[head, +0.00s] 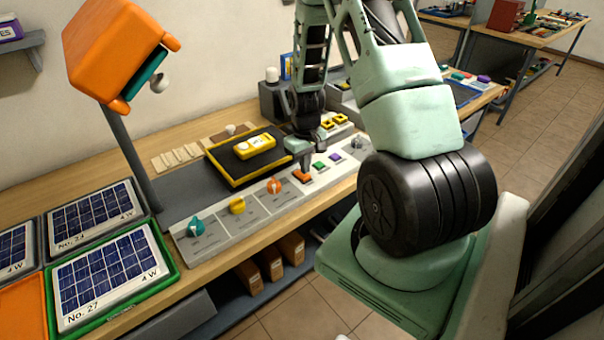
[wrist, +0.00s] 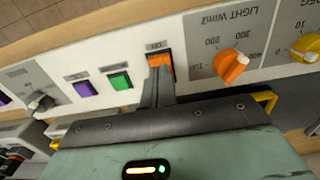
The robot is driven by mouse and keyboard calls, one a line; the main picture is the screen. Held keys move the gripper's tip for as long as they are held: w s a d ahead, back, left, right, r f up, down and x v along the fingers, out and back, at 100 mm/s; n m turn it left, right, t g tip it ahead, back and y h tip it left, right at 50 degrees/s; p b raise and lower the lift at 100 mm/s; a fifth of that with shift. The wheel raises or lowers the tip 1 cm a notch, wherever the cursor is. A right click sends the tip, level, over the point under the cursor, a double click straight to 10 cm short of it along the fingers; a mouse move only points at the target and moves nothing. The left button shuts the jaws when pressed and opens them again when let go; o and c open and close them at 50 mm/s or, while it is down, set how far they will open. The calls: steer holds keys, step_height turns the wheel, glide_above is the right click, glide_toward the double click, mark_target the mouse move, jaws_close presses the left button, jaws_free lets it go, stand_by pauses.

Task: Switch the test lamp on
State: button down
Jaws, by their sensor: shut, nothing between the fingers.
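The test lamp (head: 118,52) has an orange head on a dark post at the left of the head view; no glow shows from it. The orange switch (head: 302,176) sits on the pale control panel (head: 208,243), beside a green button (head: 319,166) and a purple button (head: 335,157). My gripper (head: 306,164) is shut and empty, its fingertips at the orange switch. In the wrist view the fingertips (wrist: 157,82) overlap the lower part of the orange switch (wrist: 158,60); whether they touch it I cannot tell.
Teal (head: 196,225), yellow (head: 237,206) and orange (head: 274,186) knobs line the panel. Behind them is a black tray (head: 222,171) with a yellow meter (head: 255,146). Solar panels (head: 110,275) lie at the left. Brown boxes (head: 270,262) stand on the shelf below.

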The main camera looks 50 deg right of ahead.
mark_target(305, 176)
steer(key=shift+f+b, duration=0.65)
steer(key=shift+f, duration=0.25)
stand_by(1.0)
steer(key=shift+r, duration=0.1)
steer(key=shift+r+p, duration=2.75)
steer(key=shift+r, duration=0.75)
steer(key=shift+f, duration=0.1)
steer(key=s+a+r+n+t, duration=0.1)
steer(key=s+a+r, duration=0.1)
steer(key=a+r, duration=0.8)
steer(key=s+a+r+n+t, duration=0.2)
steer(key=a+r, duration=0.7)
steer(key=a, duration=0.3)
steer(key=s+a+f+n+g+b, duration=0.1)
steer(key=s+a+f+n+b, duration=0.1)
steer(key=s+a, duration=0.4)
steer(key=s+a+f+n+g+b, duration=0.2)
steer(key=s+a+n+b, duration=0.3)
steer(key=a, duration=0.7)
steer(key=shift+s+a+f+y, duration=0.35)
steer(key=shift+s+f, duration=0.2)
steer(key=shift+s, duration=0.55)
